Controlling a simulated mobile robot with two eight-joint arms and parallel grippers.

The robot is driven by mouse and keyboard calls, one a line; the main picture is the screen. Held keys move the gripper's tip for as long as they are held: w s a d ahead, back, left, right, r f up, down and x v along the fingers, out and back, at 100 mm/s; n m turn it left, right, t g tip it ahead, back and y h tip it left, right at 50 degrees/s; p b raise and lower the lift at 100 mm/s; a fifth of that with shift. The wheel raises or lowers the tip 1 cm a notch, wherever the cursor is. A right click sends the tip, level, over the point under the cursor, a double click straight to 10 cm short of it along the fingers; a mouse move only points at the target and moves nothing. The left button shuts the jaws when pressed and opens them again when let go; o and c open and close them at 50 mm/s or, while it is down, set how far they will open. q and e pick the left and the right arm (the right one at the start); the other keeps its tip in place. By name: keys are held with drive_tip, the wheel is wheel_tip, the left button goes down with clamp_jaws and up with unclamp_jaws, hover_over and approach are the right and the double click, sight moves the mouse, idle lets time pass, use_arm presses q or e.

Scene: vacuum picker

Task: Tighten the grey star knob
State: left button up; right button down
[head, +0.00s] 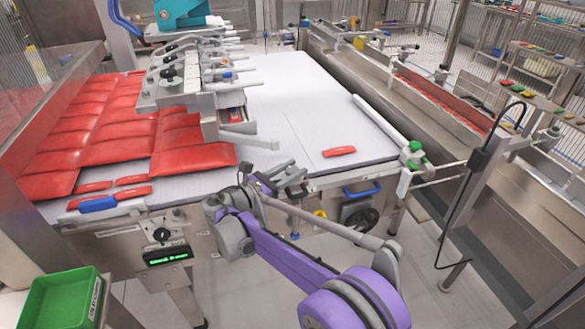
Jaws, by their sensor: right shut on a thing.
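My right gripper (287,178) is at the near edge of the white conveyor belt (290,90), in the middle of the picture. My purple and grey right arm reaches up to it from the bottom right. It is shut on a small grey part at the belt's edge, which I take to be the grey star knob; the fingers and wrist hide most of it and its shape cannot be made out. A dark knob (161,235) sits on the front panel at left, apart from the gripper. My left gripper is not in view.
Red packs (190,148) lie at left under the picker head (190,80); one red pack (339,151) lies alone on the belt. A blue handle (362,189) and black handwheel (358,218) are right of the gripper. A green bin (62,300) stands bottom left.

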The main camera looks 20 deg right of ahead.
drive_tip(key=m+g+h+p, duration=0.1)
drive_tip(key=m+g, duration=0.1)
drive_tip(key=g, duration=0.1)
drive_tip(key=m+g+h, duration=0.1)
drive_tip(key=m+g, duration=0.1)
drive_tip(key=g, duration=0.2)
drive_tip(key=shift+m+p, duration=0.4)
drive_tip(key=shift+g, duration=0.4)
drive_tip(key=shift+c, duration=1.9)
unclamp_jaws()
drive_tip(key=shift+s+a, duration=0.1)
drive_tip(key=shift+a, duration=3.65)
